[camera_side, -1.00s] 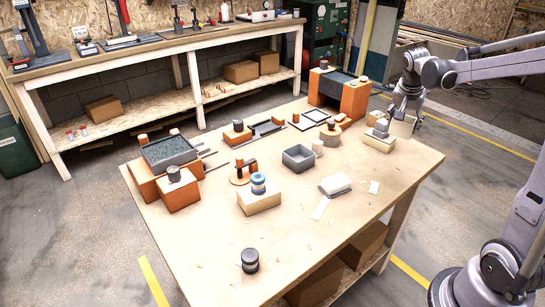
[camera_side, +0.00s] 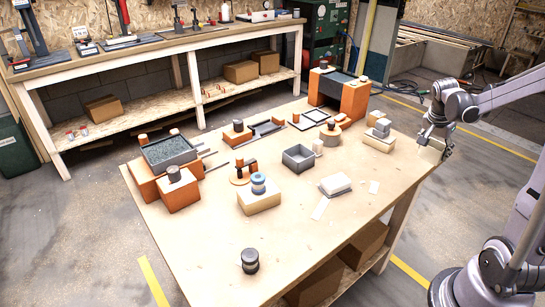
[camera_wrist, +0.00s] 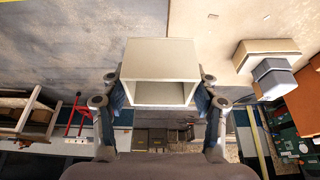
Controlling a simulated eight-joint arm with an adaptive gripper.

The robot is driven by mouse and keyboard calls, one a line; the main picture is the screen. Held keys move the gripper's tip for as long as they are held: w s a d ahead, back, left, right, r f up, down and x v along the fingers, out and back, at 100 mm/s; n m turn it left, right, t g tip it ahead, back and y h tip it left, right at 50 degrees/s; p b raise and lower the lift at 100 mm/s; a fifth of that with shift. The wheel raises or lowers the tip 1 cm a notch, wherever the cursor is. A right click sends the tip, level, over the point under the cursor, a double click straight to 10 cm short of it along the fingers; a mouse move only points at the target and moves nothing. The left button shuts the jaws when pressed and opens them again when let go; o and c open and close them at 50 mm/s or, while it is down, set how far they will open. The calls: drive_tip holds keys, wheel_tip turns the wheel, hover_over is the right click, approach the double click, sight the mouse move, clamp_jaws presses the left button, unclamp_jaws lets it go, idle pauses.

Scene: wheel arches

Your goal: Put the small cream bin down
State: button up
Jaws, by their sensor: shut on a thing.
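The small cream bin (camera_wrist: 159,60) is between the fingers of my gripper (camera_wrist: 160,100) in the wrist view, its open side showing toward the camera. My gripper is shut on it, with one finger on each side. In the side view the cream bin (camera_side: 431,150) hangs under my gripper (camera_side: 436,136) at the right edge of the wooden table (camera_side: 330,235). Whether its underside touches the table cannot be told.
A cream block (camera_side: 378,144) with grey blocks (camera_side: 381,127) on top stands left of my gripper. A grey open box (camera_side: 298,158) and a white-topped block (camera_side: 335,184) stand mid-table. The table's front right is mostly bare.

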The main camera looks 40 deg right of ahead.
drive_tip(key=w+a+f, duration=0.1)
drive_tip(key=w+f, duration=0.1)
drive_tip(key=w, duration=0.1)
drive_tip(key=w+a+f, duration=0.1)
drive_tip(key=w+f, duration=0.1)
drive_tip(key=w, duration=0.2)
drive_tip(key=w+a+f, duration=0.1)
drive_tip(key=w+f, duration=0.1)
drive_tip(key=w, duration=0.1)
drive_tip(key=shift+w+a+f, duration=0.15)
drive_tip(key=shift+a+f, duration=0.15)
drive_tip(key=shift+a, duration=0.05)
drive_tip(key=shift+f, duration=2.05)
drive_tip(key=o, duration=0.9)
drive_tip(key=shift+f, duration=0.1)
drive_tip(key=shift+o, duration=0.2)
